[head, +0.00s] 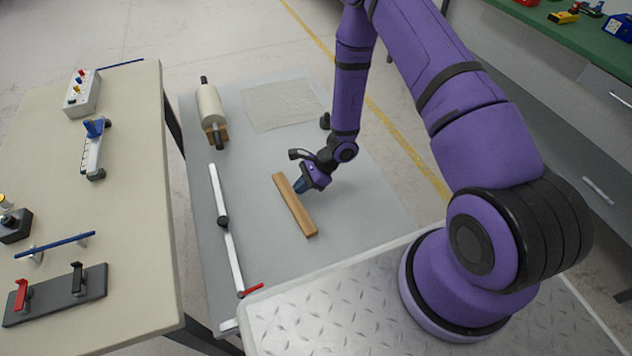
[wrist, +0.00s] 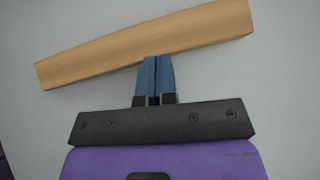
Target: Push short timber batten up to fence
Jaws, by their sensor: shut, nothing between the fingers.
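The short timber batten (head: 296,207) lies flat on the grey table, to the right of the fence and apart from it. The fence (head: 226,228) is a long white bar with a dark knob near its middle and a red lever at its near end. My gripper (head: 299,187) is shut and empty, at the right side of the batten. In the wrist view the batten (wrist: 150,42) lies slightly tilted across the top, and my shut blue fingertips (wrist: 157,60) reach its near edge. I cannot tell if they touch it. The fence is not in the wrist view.
A cream roller (head: 210,108) on a wooden block and a thin pale sheet (head: 280,104) lie at the back of the grey table (head: 365,220). Bare surface lies between batten and fence. A cream side table (head: 135,210) with several devices stands at the left.

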